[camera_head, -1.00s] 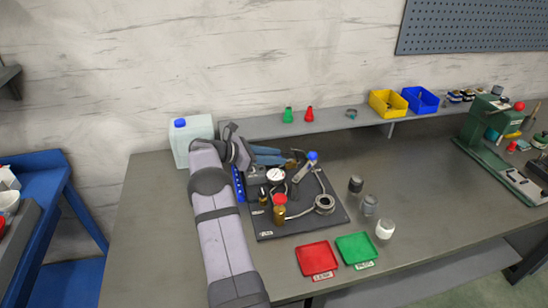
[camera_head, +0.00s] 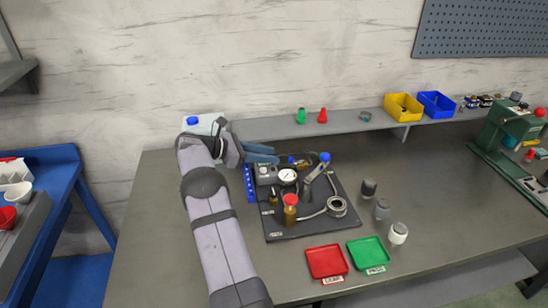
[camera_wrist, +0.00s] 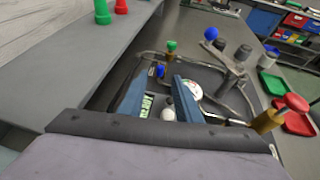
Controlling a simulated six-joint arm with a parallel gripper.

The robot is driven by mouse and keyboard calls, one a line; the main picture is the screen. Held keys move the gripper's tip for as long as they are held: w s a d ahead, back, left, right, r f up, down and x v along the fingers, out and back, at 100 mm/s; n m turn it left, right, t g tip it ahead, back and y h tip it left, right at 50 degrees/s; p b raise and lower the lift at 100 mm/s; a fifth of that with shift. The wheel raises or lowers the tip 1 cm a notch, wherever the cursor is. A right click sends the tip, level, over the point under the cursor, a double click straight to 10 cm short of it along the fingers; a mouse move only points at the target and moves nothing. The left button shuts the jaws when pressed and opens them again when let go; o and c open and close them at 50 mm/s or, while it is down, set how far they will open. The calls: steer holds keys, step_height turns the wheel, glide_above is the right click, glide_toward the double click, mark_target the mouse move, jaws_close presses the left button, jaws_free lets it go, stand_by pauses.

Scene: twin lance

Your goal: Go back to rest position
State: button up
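My gripper (camera_head: 264,154) is above the back left corner of the dark mat (camera_head: 295,236), pointing right. In the wrist view its two blue fingers (camera_wrist: 158,98) stand apart, with nothing held between them. On the mat are a round white gauge (camera_head: 287,176), a brass bottle with a red cap (camera_head: 290,210), a lever with a blue knob (camera_head: 313,170) and a ring fitting (camera_head: 337,207) on a hose. My fingers partly hide the back of the mat.
A red tray (camera_head: 326,262) and a green tray (camera_head: 368,254) lie at the front. Several small jars, one a white-topped jar (camera_head: 398,234), stand to the right. A jug (camera_head: 203,124) stands behind my arm. A raised shelf (camera_head: 275,130) holds yellow (camera_head: 403,107) and blue bins (camera_head: 436,104).

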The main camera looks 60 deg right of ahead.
steer(key=shift+w+a, duration=0.1)
steer(key=shift+a, duration=0.05)
stand_by(0.3)
